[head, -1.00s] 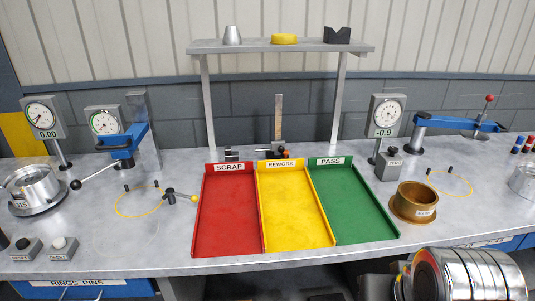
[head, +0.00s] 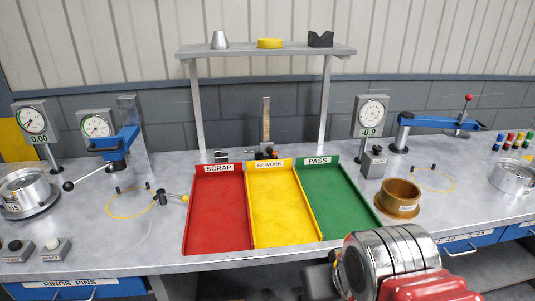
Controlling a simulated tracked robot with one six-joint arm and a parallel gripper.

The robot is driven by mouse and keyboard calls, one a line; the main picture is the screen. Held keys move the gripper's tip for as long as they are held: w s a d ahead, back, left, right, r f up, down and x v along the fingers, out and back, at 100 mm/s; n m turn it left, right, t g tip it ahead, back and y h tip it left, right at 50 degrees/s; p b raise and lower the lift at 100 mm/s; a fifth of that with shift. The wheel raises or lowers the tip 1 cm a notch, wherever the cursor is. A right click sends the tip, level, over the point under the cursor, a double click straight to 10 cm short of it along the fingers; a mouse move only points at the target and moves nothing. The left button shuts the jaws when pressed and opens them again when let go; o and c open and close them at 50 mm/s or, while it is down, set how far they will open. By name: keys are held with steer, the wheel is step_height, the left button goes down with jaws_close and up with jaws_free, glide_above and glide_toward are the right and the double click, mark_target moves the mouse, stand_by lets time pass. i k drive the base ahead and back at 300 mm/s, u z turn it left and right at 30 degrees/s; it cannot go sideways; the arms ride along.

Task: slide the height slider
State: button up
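A height gauge stands behind the coloured trays, with an upright tan and grey scale (head: 266,120). A small dark slider with an orange-red part (head: 266,151) sits low on it, just above the yellow tray's back edge. The foot of the gauge is hidden behind the trays. A silver, ringed part of my arm with a red section shows at the bottom right, in front of the bench. My gripper's fingers cannot be made out, and no part of my arm is near the gauge.
The red tray (head: 187,220), yellow tray (head: 252,225) and green tray (head: 345,205) lie in front of the gauge. A shelf (head: 290,50) on two posts spans above it. A brass ring (head: 400,195) and a dial stand (head: 371,115) are to the right. A lever clamp (head: 122,142) is left.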

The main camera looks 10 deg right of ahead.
mark_target(269, 147)
steer(key=z, duration=0.05)
steer(key=i, duration=1)
steer(key=u, duration=0.05)
